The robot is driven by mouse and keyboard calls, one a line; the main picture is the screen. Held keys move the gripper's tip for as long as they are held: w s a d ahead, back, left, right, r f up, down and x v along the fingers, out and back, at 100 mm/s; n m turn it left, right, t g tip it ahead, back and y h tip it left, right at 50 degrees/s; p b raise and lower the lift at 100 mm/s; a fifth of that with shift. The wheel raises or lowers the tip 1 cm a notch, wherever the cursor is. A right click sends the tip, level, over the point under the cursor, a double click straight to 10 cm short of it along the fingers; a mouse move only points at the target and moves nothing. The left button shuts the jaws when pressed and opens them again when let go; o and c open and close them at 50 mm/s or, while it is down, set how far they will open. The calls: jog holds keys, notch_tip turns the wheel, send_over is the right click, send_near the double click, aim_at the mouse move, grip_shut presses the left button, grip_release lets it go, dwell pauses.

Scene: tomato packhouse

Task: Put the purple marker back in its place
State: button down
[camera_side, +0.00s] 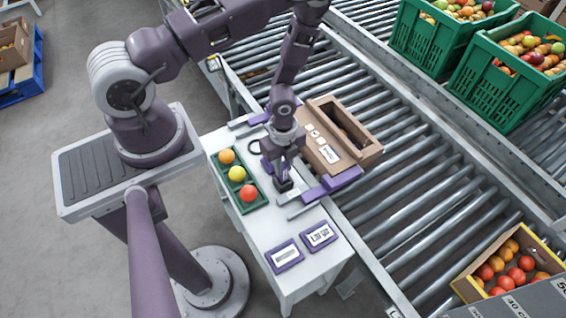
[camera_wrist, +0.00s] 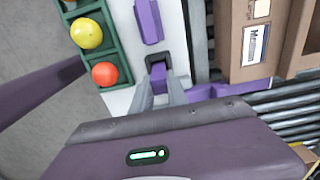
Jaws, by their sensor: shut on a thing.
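My gripper (camera_side: 284,178) is low over the white table (camera_side: 262,232), between the produce tray and the cardboard box. In the wrist view its grey fingers (camera_wrist: 168,90) are shut on a purple block-like piece, which I take for the purple marker (camera_wrist: 158,76). A dark socket-like piece (camera_wrist: 148,61) surrounds the marker's far end; I cannot tell whether the marker is seated in it. In the side view the gripper mostly hides the marker. Another purple piece (camera_wrist: 149,20) lies farther along the table.
A green tray (camera_side: 215,163) with an orange, a yellow and a red fruit is left. The open cardboard box (camera_side: 372,152) stands right, by a purple clamp (camera_side: 335,187). Two purple-framed cards (camera_side: 285,256) lie at the front. Rollers (camera_side: 430,190) run beyond.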

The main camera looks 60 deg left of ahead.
jog(key=shift+f, duration=0.4)
jog(key=c, duration=1.2)
grip_release()
jog(key=shift+c, duration=0.3)
jog(key=shift+c, duration=1.4)
jog(key=shift+r, duration=0.1)
jog(key=shift+r, duration=3.4)
